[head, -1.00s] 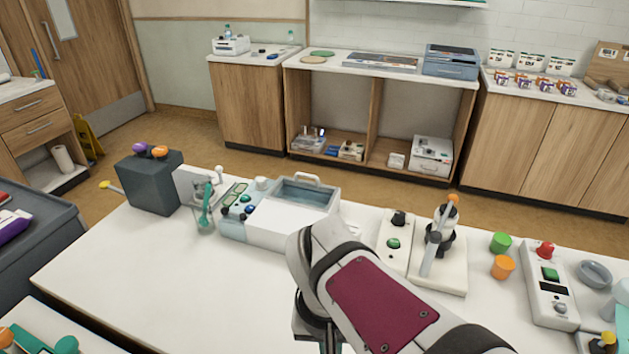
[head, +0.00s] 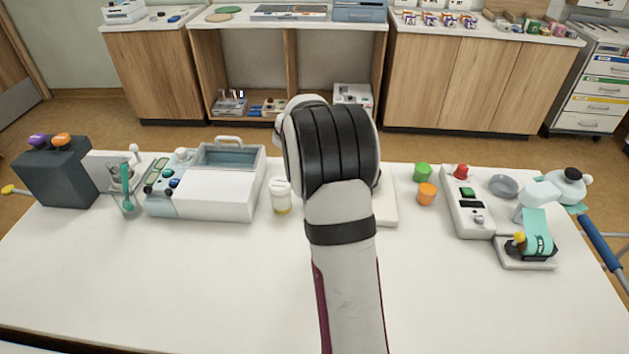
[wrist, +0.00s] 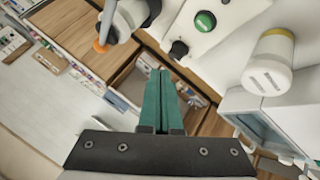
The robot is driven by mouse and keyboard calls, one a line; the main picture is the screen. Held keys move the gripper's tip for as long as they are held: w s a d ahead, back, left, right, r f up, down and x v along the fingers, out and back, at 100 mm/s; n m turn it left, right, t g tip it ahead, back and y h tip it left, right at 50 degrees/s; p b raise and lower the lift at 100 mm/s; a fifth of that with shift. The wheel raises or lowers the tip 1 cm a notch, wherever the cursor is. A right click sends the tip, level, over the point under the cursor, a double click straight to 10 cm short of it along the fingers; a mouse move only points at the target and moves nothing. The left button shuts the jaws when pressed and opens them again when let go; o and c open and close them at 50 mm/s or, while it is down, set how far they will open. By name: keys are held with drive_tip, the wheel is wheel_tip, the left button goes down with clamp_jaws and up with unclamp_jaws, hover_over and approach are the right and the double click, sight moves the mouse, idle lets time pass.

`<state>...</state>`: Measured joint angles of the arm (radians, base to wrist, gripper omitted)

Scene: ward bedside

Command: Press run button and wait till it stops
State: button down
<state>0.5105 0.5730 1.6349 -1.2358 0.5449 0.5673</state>
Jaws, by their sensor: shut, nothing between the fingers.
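In the wrist view, a white control box (wrist: 222,22) carries a round green button (wrist: 205,21) and a black knob (wrist: 179,49). No label marking a run button is readable. My gripper (wrist: 160,72) is shut and empty, its teal fingertips apart from the button and near the knob in the picture. The gap in depth is hard to judge. In the head view, my arm hides the fingers, this box and most of the stand device.
A white-lidded bottle (head: 281,196) stands between my arm and the water-bath-like unit (head: 212,195); it also shows in the wrist view (wrist: 268,62). Green (head: 423,172) and orange (head: 427,194) cups stand right of my arm. The front tabletop (head: 180,280) is clear.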

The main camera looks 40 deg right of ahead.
drive_tip(key=shift+f, duration=0.1)
drive_tip(key=shift+f, duration=4.35)
drive_tip(key=shift+f, duration=0.1)
drive_tip(key=shift+f, duration=0.3)
